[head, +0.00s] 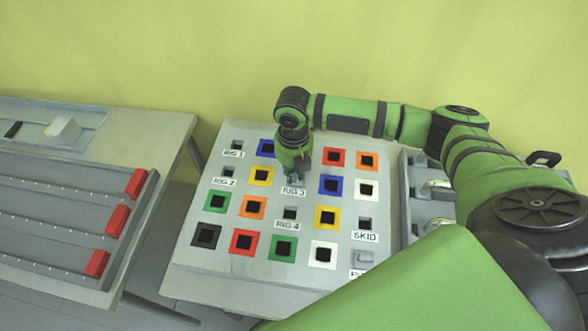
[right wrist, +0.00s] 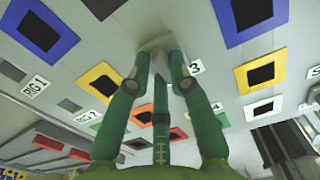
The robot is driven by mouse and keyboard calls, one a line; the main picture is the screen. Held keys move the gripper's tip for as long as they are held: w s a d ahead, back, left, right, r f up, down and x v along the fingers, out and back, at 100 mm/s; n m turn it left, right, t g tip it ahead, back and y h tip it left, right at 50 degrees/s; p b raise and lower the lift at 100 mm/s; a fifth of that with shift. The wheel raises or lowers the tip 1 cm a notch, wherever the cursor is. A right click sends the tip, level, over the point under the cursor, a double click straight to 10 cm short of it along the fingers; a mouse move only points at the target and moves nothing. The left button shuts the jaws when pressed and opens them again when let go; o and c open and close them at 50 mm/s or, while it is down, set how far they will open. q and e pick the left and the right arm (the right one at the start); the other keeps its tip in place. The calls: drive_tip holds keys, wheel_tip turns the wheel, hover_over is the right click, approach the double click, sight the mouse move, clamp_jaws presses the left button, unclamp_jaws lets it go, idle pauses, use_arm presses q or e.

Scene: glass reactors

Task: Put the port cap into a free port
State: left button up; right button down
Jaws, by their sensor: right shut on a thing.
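My right gripper (head: 297,175) points down at the panel (head: 185,275), just above the RIG 3 label (head: 293,191). In the right wrist view its fingers (right wrist: 160,65) are shut on the pale grey port cap (right wrist: 157,43). The cap is at the panel surface beside the RIG 3 label; I cannot tell whether it is seated or just above. The RIG 3 port is hidden by the gripper and cap. Open dark ports show at RIG 1 (head: 237,144), RIG 2 (head: 229,172), RIG 4 (head: 290,213) and SKID (head: 365,223). My left gripper is out of view.
Several coloured square frames with dark openings, such as a red one (head: 243,241), surround the ports. A grey block (head: 364,257) sits at the panel's lower right. A grey tray (head: 405,200) stands to the right. A table with red-ended rails (head: 97,263) is at left.

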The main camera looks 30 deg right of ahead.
drive_tip(key=shift+f, duration=0.25)
idle(0.4)
drive_tip(key=c, duration=1)
unclamp_jaws()
drive_tip(key=shift+c, duration=0.2)
wheel_tip(320, 180, up, 12)
wheel_tip(320, 180, up, 8)
drive_tip(key=p, duration=0.9)
drive_tip(key=shift+p, duration=0.35)
